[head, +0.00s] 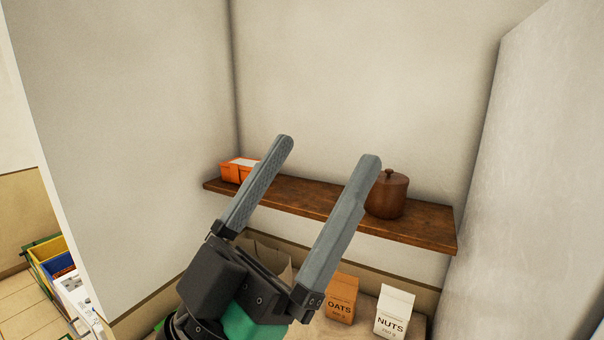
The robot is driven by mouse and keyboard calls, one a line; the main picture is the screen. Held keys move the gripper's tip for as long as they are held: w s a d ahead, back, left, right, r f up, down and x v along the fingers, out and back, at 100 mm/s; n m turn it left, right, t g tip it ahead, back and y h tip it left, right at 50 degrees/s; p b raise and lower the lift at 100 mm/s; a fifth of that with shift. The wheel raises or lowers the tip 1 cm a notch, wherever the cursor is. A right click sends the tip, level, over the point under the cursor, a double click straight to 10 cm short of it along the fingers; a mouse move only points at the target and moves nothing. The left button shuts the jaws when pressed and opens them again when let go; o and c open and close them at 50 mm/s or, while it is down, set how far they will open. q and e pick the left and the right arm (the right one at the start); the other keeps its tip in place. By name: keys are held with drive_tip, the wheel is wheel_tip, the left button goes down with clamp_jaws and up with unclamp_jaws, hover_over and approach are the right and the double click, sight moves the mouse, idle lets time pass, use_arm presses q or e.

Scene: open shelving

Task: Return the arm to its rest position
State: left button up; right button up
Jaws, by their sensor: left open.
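My left gripper (328,150) is in the middle of the head view, its two long grey fingers pointing up and to the right. The fingers are wide apart with nothing between them but a view of the shelf and wall behind. The wooden shelf (300,198) runs across the back wall beyond the fingers. An orange box (234,172) with a pale top is at its left end, and a brown lidded pot (388,197) is towards its right, partly behind the right finger. My right gripper is not in view.
Below the shelf stand an OATS box (341,298) and a white NUTS carton (394,312) on a lower surface. A brown open container (270,255) shows partly behind my gripper. Side walls close in left and right. Coloured bins (50,260) are at far left.

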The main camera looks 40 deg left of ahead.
use_arm(q)
drive_tip(key=shift+s+d+r, duration=0.1)
drive_tip(key=shift+s+r, duration=0.4)
